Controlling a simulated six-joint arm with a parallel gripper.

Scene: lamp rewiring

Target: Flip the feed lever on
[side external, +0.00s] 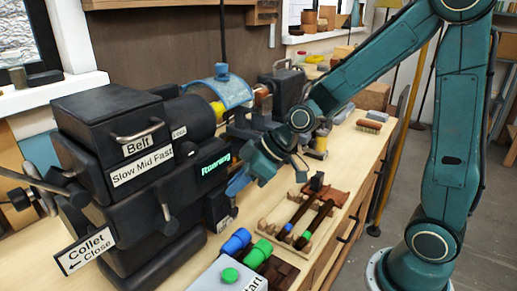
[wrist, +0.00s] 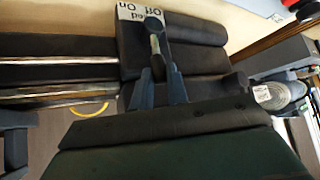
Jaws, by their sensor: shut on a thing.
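The dark lathe-like machine (side external: 125,160) stands at the left of the bench. I cannot tell for sure which word the lever points to. My gripper (wrist: 160,76) has one finger on each side of the lever's lower end and is shut on it.
A wooden tray (side external: 290,232) with dark rods lies right of the machine. A grey box with a green button (side external: 229,275) and blue and green cylinders stand in front. A brush (side external: 369,125) lies near the bench's right edge. Two metal rods (wrist: 60,75) run beside the gripper.

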